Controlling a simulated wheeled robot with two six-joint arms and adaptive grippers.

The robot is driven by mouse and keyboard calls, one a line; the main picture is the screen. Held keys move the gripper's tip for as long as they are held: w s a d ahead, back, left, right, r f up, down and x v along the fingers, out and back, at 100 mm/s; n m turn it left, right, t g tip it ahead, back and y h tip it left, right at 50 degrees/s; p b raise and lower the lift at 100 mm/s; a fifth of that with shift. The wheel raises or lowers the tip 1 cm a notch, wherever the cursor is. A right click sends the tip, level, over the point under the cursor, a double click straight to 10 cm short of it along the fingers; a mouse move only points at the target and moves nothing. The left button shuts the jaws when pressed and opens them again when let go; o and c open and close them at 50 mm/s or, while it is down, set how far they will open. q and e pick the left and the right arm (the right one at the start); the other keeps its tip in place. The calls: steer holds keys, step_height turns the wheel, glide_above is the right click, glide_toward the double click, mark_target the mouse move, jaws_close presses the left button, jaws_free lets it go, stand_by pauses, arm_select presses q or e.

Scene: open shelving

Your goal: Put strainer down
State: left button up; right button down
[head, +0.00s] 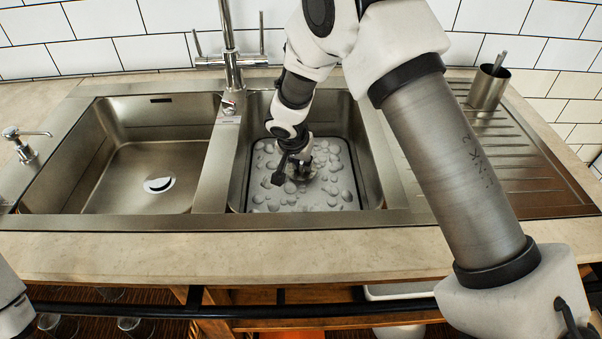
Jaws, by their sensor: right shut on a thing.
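I cannot tell whether the strainer touches the basin floor. My left gripper is out of view; only a white piece of my left arm shows at the lower left edge.
The left basin (125,185) is empty except for its round drain (158,184). A tall faucet (231,60) stands behind the divider. A metal cup (488,88) with a utensil stands on the ribbed drainboard (520,160). A soap dispenser (22,140) is at the left. The front counter (230,255) is clear.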

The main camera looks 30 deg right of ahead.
mark_target(302, 171)
step_height(302, 171, down, 3)
steer(key=shift+r, duration=0.1)
steer(key=shift+b, duration=0.35)
steer(key=c, duration=1.1)
jaws_free()
steer(key=shift+r+p, duration=0.25)
steer(key=shift+p, duration=0.15)
steer(key=p+v, duration=0.2)
steer(key=v, duration=0.9)
steer(key=shift+s+a+r, duration=0.15)
steer(key=shift+s+r, duration=0.05)
steer(key=shift+r, duration=0.1)
